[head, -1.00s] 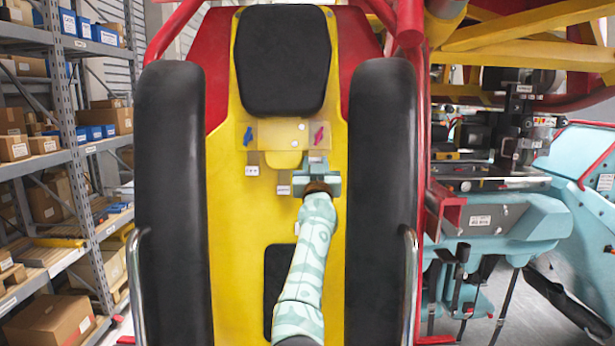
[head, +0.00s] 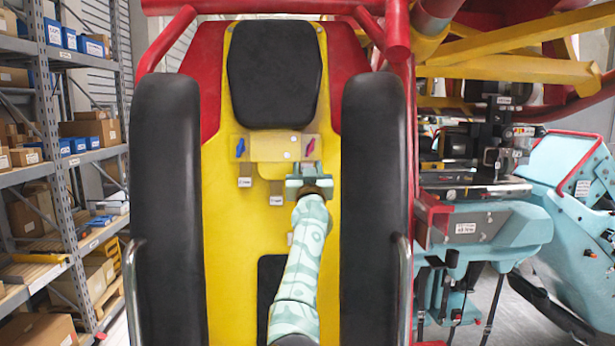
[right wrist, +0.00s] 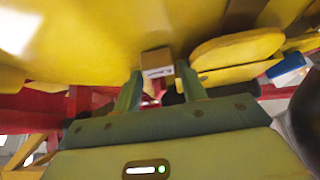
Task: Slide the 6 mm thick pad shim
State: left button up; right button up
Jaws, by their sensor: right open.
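Small tan tabs with white labels hang below a plate (head: 270,147) on the yellow seat panel. One tab is on the left (head: 245,182) and another lower in the middle (head: 277,199). The labels are too small to read, so I cannot tell which is the 6 mm shim. My right gripper (head: 309,172) is open just below the plate's right end, near the magenta arrow (head: 310,146). In the right wrist view, a labelled tan tab (right wrist: 157,62) appears between and just beyond the open fingertips (right wrist: 160,78). I cannot tell whether they touch it. My left gripper is not in view.
Black padded bolsters flank the panel on the left (head: 165,200) and right (head: 375,190). A black headrest (head: 275,75) is above the plate, which also carries a blue arrow (head: 240,147). Shelving (head: 55,140) stands far left. Open yellow surface lies left of my arm.

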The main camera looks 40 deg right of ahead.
jog(key=b+v, duration=0.5)
jog(key=v, duration=1.1)
jog(key=shift+a, duration=0.2)
jog(key=shift+r, duration=0.1)
